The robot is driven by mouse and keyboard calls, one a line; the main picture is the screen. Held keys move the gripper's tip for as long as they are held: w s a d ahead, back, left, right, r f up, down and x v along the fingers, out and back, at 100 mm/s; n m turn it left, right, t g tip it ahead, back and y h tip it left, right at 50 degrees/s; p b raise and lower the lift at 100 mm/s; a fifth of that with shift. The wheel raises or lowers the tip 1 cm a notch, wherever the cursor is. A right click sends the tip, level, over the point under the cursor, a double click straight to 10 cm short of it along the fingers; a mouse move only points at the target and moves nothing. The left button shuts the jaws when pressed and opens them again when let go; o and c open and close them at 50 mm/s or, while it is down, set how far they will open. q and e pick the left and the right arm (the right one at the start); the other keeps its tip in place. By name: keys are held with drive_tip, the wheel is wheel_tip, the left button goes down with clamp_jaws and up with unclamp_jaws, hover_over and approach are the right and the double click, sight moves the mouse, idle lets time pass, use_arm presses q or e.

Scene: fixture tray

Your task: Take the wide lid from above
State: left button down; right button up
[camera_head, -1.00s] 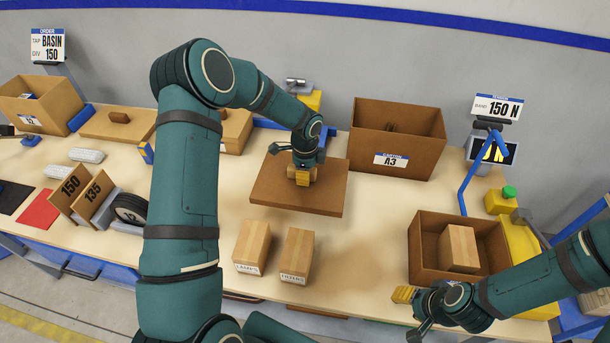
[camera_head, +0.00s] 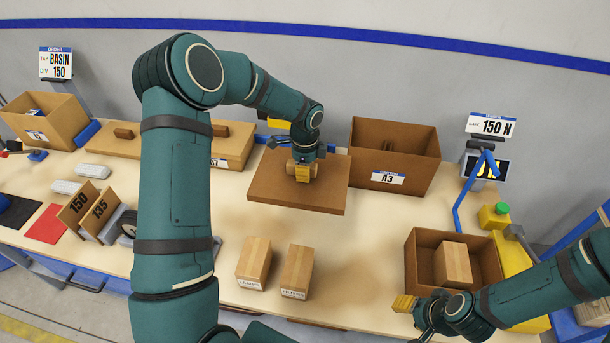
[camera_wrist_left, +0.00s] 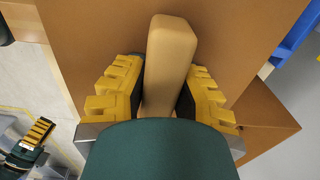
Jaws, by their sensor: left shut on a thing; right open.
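The wide lid (camera_head: 275,188) is a flat brown square board near the middle of the bench. My left gripper (camera_head: 302,172) is over its centre, pointing down, shut on the lid's wooden handle. In the left wrist view the handle (camera_wrist_left: 168,60) stands between the yellow finger pads of the left gripper (camera_wrist_left: 163,95), with the lid's board (camera_wrist_left: 90,25) below it. The lid looks raised above the bench, but the gap is hard to judge. My right gripper (camera_head: 415,316) is open and empty at the front right, beside the small open brown box (camera_head: 415,265).
Open box A3 (camera_head: 420,145) stands close behind and right of the lid. Two wooden blocks (camera_head: 254,263) (camera_head: 297,270) stand in front of the lid.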

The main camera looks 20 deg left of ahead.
use_arm(q)
drive_tip(key=shift+r, duration=3.15)
